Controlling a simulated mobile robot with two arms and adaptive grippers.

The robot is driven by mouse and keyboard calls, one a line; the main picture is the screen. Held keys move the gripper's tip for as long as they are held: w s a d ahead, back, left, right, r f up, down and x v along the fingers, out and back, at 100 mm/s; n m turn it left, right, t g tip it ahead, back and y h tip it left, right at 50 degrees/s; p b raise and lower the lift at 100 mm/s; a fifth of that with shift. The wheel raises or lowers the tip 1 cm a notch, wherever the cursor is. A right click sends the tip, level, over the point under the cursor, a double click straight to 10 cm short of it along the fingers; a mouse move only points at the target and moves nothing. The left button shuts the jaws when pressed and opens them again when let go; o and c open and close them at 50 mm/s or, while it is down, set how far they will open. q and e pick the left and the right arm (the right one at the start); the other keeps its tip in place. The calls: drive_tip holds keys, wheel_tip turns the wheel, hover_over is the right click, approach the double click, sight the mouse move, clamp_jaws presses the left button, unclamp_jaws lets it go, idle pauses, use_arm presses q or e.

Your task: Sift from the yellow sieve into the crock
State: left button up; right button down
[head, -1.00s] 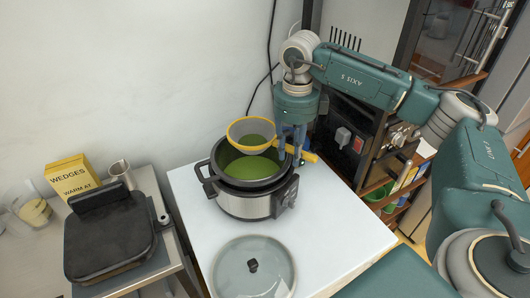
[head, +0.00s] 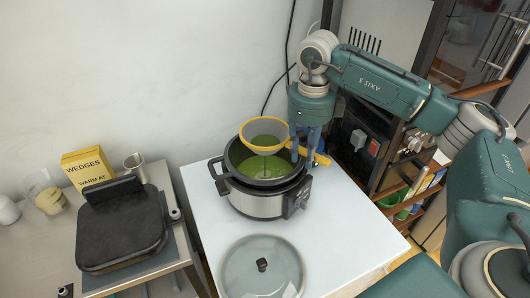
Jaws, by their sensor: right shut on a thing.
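The yellow sieve (head: 265,128), with a yellow rim and grey mesh, is held over the open mouth of the crock. The crock (head: 258,200) is a silver and black slow cooker with green liquid (head: 272,166) inside, standing on a white table. A thin stream or drip shows below the sieve, above the liquid. My right gripper (head: 306,155) points down and is shut on the sieve's yellow handle (head: 318,157), just right of the crock's rim. My left gripper is not in view.
A glass lid (head: 262,268) lies on the white table in front of the crock. A black press grill (head: 122,230), a yellow box (head: 88,166) and a metal cup (head: 135,166) stand on the left counter. A shelf unit is behind right.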

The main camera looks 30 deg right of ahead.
wheel_tip(320, 180, up, 5)
drive_tip(key=p, duration=0.2)
drive_tip(key=shift+d+f+p, duration=0.1)
drive_tip(key=shift+f+p, duration=0.05)
drive_tip(key=shift+p, duration=0.15)
drive_tip(key=shift+a+r, duration=0.2)
idle(4.6)
idle(0.5)
